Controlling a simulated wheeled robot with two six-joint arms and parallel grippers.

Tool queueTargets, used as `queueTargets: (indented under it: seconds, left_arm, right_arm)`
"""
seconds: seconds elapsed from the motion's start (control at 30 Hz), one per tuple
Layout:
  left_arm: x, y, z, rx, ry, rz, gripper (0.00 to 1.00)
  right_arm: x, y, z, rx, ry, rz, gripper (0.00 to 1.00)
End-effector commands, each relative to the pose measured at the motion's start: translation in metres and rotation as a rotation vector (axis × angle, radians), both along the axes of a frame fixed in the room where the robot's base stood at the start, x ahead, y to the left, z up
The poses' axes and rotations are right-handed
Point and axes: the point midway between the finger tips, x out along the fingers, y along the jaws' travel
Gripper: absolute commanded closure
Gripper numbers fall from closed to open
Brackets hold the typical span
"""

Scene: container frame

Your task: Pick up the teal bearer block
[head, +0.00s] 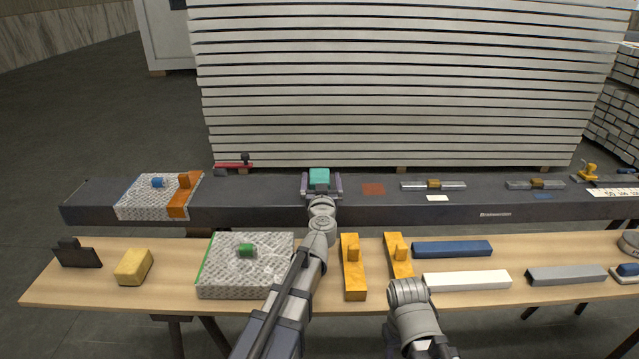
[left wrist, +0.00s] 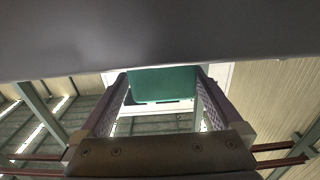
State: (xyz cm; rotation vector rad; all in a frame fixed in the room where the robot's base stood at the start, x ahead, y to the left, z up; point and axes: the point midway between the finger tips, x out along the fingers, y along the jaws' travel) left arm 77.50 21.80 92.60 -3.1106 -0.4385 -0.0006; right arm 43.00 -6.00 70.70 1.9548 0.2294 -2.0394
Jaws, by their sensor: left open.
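The teal bearer block (head: 319,175) sits on the dark grey beam near its middle. My left gripper (head: 321,188) reaches over the front of the beam, with its jaws open and one finger on each side of the block. In the left wrist view the teal block (left wrist: 163,84) shows between the two spread fingers (left wrist: 160,98), toward their tips. I cannot tell whether either finger touches it. Part of my right arm shows at the lower right of centre in the head view, but its gripper is not visible.
The dark beam (head: 254,212) runs behind the wooden table (head: 175,275). A foil-wrapped block (head: 243,279) stands left of my left arm, and two orange blocks (head: 353,280) (head: 402,262) stand right of it.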

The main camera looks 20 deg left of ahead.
Motion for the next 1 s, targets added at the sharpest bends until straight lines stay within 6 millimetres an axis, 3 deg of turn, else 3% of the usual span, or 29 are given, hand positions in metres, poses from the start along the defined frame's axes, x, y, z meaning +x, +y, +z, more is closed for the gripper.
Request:
queueTargets:
  seconds: [0.3, 0.57, 1.0]
  left_arm:
    - [0.043, 0.016, 0.003, 0.000, 0.000, 0.001, 0.00]
    - [0.043, 0.017, 0.003, 0.000, 0.000, 0.000, 0.00]
    - [0.043, 0.017, 0.003, 0.000, 0.000, 0.000, 0.49]
  right_arm:
    - [0.000, 0.000, 0.003, 0.000, 0.000, 0.000, 0.50]
    - [0.000, 0.000, 0.003, 0.000, 0.000, 0.000, 0.50]
    - [0.000, 0.000, 0.003, 0.000, 0.000, 0.000, 0.50]
